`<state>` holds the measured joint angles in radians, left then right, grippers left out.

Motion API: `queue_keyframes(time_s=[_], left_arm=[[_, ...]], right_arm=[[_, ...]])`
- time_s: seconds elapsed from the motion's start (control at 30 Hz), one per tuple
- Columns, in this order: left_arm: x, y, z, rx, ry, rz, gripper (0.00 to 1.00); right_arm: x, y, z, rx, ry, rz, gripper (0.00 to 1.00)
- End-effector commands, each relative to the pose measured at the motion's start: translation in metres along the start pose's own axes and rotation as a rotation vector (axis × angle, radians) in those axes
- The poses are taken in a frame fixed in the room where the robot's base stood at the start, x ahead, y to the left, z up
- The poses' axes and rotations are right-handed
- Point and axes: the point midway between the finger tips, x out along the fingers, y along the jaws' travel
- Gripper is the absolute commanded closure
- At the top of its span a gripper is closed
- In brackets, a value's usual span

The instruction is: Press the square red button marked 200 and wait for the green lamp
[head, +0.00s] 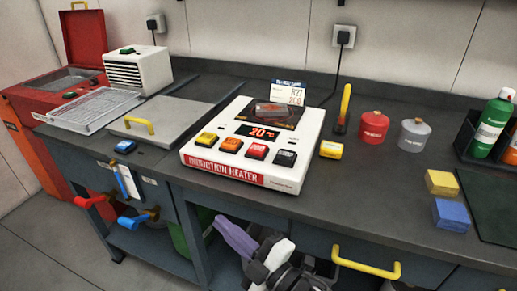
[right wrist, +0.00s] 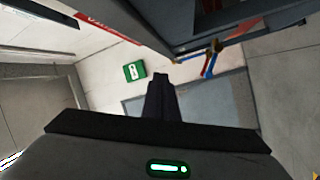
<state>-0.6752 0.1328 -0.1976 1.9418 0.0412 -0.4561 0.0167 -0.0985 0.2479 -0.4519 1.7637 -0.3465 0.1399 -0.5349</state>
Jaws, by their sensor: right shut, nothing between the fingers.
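The induction heater (head: 225,172) is a white box with a red name strip on the bench. Its front carries a row of buttons: yellow (head: 207,138), orange (head: 230,145), red (head: 256,151) and black (head: 285,157). Their markings are too small to read. The display (head: 259,132) shows 20 °C in red. I make out no lit green lamp on the heater. My right gripper (head: 251,271) is low at the bench's front, below the heater and apart from the buttons. Its dark fingers (right wrist: 160,82) are shut and empty in the right wrist view. My left gripper is out of view.
A card (head: 289,92) reading R27 200 stands behind the heater. A yellow block (head: 331,149), red tin (head: 373,127) and grey tin (head: 414,135) stand right of it. A metal plate (head: 160,122) lies left. A yellow drawer handle (head: 366,265) juts from the bench front.

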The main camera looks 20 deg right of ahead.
Motion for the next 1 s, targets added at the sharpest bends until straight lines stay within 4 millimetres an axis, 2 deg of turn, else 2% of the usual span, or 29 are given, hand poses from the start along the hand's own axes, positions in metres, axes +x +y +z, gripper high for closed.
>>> queue_keyframes(time_s=[0.03, 0.1, 0.2, 0.3, 0.4, 0.5, 0.6, 0.7, 1.0], left_arm=[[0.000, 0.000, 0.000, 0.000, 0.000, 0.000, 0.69], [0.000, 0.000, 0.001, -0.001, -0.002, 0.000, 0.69], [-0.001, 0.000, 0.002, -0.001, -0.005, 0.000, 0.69], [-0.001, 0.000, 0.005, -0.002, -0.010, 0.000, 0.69], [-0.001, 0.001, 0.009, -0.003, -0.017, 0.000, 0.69], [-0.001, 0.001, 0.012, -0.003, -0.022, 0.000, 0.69], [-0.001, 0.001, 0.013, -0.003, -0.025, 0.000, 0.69], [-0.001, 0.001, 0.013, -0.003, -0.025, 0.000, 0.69], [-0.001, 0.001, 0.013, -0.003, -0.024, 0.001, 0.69]], right_arm=[[-0.023, -0.023, 0.020, 0.147, -0.107, -0.040, 1.00], [-0.054, -0.051, 0.046, 0.339, -0.251, -0.085, 1.00], [-0.105, -0.092, 0.072, 0.590, -0.449, -0.134, 1.00], [-0.155, -0.127, 0.087, 0.801, -0.627, -0.165, 1.00], [-0.200, -0.155, 0.092, 0.963, -0.775, -0.184, 1.00], [-0.233, -0.173, 0.093, 1.075, -0.882, -0.191, 1.00], [-0.252, -0.184, 0.091, 1.141, -0.946, -0.194, 1.00], [-0.261, -0.188, 0.091, 1.169, -0.974, -0.194, 1.00], [-0.261, -0.188, 0.091, 1.171, -0.977, -0.195, 1.00]])
